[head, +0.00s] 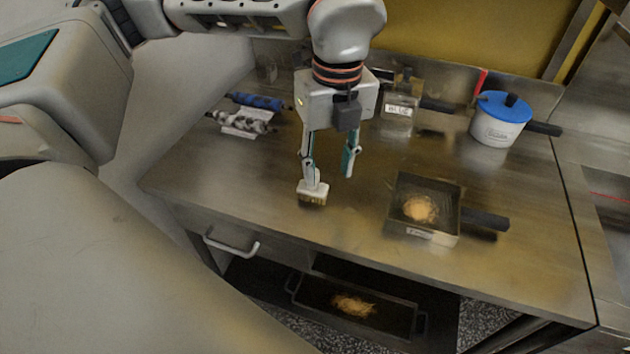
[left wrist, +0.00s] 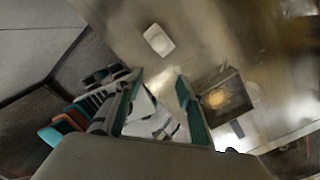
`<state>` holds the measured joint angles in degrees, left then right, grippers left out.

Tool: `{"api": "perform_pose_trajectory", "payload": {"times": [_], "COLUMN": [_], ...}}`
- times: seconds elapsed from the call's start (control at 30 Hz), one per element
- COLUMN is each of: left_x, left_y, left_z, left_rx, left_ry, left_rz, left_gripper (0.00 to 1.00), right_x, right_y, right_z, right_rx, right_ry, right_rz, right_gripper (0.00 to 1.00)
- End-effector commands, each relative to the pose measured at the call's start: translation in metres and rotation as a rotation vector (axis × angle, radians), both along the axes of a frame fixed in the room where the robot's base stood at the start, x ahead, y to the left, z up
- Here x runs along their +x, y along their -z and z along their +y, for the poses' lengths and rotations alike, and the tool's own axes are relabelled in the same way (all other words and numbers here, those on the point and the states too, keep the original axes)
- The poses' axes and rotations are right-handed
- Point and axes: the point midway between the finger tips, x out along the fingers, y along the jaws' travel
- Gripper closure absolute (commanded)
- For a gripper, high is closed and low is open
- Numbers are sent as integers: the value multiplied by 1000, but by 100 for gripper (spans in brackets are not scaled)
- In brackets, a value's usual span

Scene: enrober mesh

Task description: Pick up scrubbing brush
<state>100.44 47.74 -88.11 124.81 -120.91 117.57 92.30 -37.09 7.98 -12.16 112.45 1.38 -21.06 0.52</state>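The scrubbing brush (head: 313,192) has a white top and tan bristles and stands bristles down on the steel table, near its front edge. My left gripper (head: 331,172) is open above the table, its left finger over or just behind the brush in the head view. In the left wrist view, a pale block that looks like the brush (left wrist: 159,40) lies beyond the open fingertips (left wrist: 159,77), with nothing between the fingers. Whether the left finger touches the brush cannot be told. My right gripper is not in view.
A square pan (head: 400,228) with an orange heap lies to the right. A blue-lidded pot (head: 497,130) and a labelled clear container (head: 397,125) stand farther back. Blue (head: 255,101) and patterned (head: 238,121) rolls lie back left. A tray (head: 375,325) sits below the table.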

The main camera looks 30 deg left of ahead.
Motion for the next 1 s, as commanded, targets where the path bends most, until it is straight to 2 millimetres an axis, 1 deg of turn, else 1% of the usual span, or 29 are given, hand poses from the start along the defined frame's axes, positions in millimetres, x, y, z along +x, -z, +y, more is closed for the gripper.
{"api": "perform_pose_trajectory", "payload": {"times": [0.03, 0.1, 0.17, 0.23, 0.57, 0.8, 0.9, 1.0], "left_x": [5, 9, 11, 12, 13, 13, 14, 14], "left_y": [-6, -12, -15, -13, 19, 52, 59, 61], "left_z": [12, 24, 30, 33, 38, 43, 43, 44], "left_rx": [34, 66, 82, 91, 90, 90, 89, 88], "left_ry": [-48, -100, -126, -142, -142, -140, -139, -139], "left_rz": [-30, -55, -68, -74, -72, -71, -72, -73], "left_gripper": [62, 62, 62, 62, 62, 62, 62, 62], "right_x": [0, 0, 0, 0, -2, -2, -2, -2], "right_y": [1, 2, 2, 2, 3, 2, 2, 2], "right_z": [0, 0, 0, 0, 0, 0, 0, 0], "right_rx": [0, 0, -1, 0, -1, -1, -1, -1], "right_ry": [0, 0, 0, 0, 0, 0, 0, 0], "right_rz": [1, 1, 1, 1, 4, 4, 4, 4], "right_gripper": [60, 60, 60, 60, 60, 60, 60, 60]}}
